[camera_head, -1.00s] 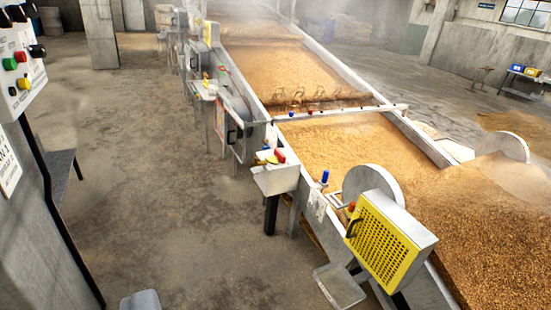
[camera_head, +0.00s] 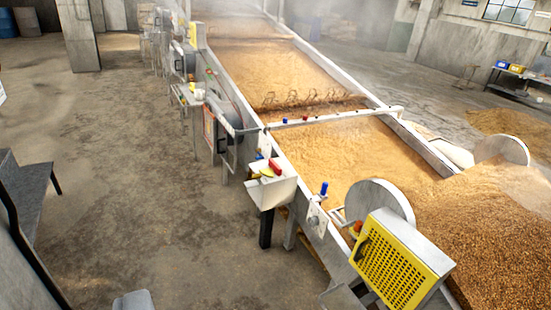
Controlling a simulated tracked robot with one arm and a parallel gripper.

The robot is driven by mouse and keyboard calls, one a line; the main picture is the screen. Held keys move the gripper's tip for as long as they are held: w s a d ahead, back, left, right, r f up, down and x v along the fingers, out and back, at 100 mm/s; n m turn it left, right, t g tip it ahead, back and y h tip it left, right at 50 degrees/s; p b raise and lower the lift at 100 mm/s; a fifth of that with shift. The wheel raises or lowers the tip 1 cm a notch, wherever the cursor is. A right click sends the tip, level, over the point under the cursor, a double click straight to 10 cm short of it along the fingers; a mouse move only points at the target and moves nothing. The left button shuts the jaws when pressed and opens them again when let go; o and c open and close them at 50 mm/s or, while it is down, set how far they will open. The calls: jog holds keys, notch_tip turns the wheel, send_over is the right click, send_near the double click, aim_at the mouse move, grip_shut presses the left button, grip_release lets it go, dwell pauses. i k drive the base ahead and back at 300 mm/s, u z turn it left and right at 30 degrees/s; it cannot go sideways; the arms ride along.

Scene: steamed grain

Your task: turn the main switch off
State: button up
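I cannot pick out a main switch for certain. The grey control box with coloured buttons and black knobs is out of view. A small plate (camera_head: 316,221) with a round fitting is on the near side of the trough, below a blue knob (camera_head: 324,188); its function is too small to read. A yellow perforated guard (camera_head: 401,262) with a dark handle covers the near end of the machine. My gripper is not in view.
A long grain trough (camera_head: 340,160) runs from lower right to the back. A white bin (camera_head: 272,190) holding small coloured items juts from its left side. A dark bench (camera_head: 28,195) stands at left. The concrete floor (camera_head: 140,170) between them is clear.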

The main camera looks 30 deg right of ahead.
aim_at(267, 172)
jog(key=z, duration=0.2)
jog(key=i, duration=1.25)
jog(key=z, duration=0.45)
jog(key=i, duration=1.4)
jog(key=z, duration=0.45)
jog(key=i, duration=0.8)
